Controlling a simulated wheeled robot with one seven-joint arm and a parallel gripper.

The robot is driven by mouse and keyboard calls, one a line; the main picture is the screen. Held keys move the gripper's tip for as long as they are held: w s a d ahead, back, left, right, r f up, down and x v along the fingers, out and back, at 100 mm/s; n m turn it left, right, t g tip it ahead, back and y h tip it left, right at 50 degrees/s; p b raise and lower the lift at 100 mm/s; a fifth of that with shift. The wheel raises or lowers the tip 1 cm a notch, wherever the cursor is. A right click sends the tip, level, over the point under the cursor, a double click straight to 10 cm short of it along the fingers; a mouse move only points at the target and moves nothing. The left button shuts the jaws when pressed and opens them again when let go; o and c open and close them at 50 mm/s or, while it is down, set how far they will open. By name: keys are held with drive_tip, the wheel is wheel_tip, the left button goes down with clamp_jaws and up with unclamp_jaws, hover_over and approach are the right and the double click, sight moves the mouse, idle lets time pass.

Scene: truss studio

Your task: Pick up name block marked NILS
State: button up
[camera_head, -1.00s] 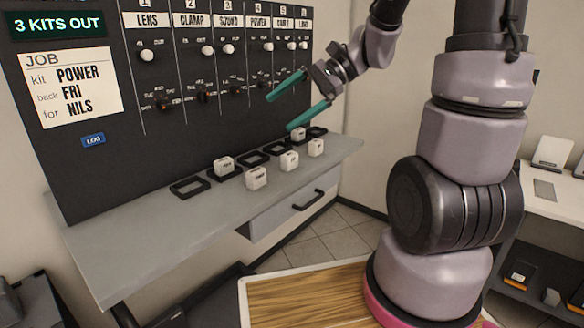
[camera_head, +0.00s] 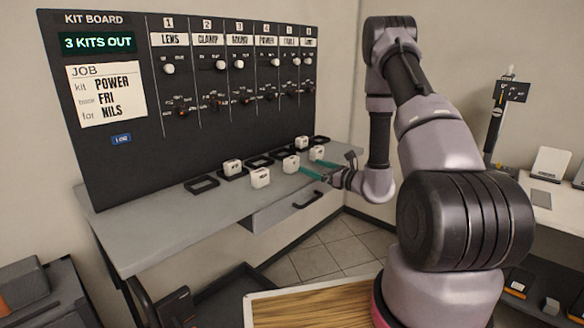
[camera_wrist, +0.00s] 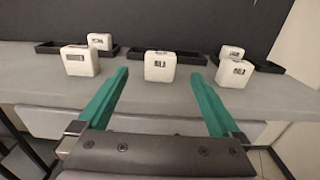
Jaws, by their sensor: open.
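A white block (camera_wrist: 160,66) stands upright on the grey shelf, straight ahead of my gripper (camera_wrist: 159,88) in the wrist view. Its small dark label is blurred and looks like NILS, but I cannot read it surely. In the head view this block (camera_head: 291,164) appears just left of my gripper (camera_head: 316,167). My gripper is open, with its two teal fingers level and spread wider than the block. The fingertips are short of the block, and nothing is between them.
White blocks stand to the left (camera_wrist: 80,62) and right (camera_wrist: 235,73). Others sit behind at left (camera_wrist: 99,41) and right (camera_wrist: 232,52). Black frames, including an empty one (camera_head: 202,184), line the shelf (camera_head: 150,232) before the kit board (camera_head: 120,165). A drawer handle (camera_head: 308,199) juts out below.

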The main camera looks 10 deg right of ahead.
sight(295, 161)
drive_tip(key=x, duration=0.4)
drive_tip(key=shift+w+a, duration=0.1)
drive_tip(key=shift+w, duration=0.1)
drive_tip(key=x, duration=0.5)
drive_tip(key=shift+w+f, duration=0.15)
drive_tip(key=shift+f, duration=0.05)
drive_tip(key=c, duration=1.4)
